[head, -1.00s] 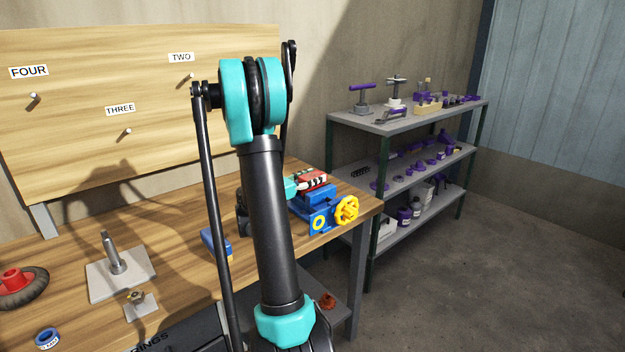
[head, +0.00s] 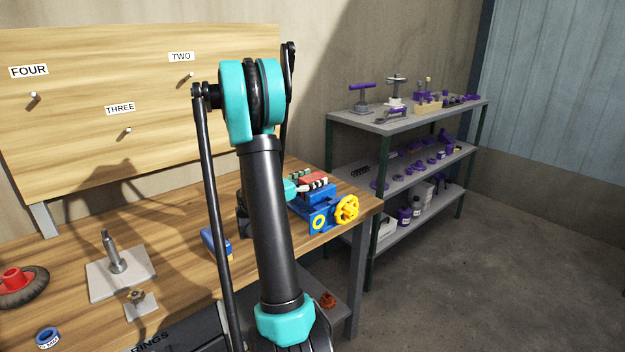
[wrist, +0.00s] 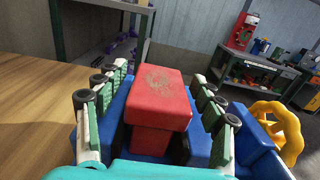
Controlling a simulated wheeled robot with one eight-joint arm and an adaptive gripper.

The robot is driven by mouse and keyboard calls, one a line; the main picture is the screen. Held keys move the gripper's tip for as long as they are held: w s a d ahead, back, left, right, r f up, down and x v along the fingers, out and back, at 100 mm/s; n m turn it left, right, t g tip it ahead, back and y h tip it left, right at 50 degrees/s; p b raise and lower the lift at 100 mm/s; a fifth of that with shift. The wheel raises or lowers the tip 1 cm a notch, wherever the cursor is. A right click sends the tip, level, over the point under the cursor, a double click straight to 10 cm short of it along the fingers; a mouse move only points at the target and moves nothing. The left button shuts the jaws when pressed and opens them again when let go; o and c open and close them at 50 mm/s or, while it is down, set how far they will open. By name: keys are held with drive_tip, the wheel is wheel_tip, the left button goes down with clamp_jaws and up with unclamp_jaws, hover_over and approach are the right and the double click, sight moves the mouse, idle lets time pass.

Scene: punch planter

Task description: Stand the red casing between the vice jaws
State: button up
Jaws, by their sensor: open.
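The red casing (wrist: 158,97) stands in the middle of the blue vice (wrist: 110,130) in the wrist view, with blue vice parts on both sides of it. In the head view the casing (head: 313,179) shows on top of the vice (head: 318,205) near the bench's right end. My gripper (wrist: 158,100) is open, with one green-padded finger on each side of the casing and a visible gap to each. The casing's lower end and any contact with the jaws are partly hidden. The yellow handwheel (head: 347,208) is at the vice's right end.
The wooden bench (head: 180,270) carries a grey plate with a post (head: 115,255) and a blue ring (head: 48,338). A blue item (head: 215,243) lies left of my arm. A shelf of purple parts (head: 400,120) stands behind right.

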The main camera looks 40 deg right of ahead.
drive_tip(key=s+a, duration=0.1)
drive_tip(key=a, duration=1.1)
drive_tip(key=shift+s+r, duration=0.1)
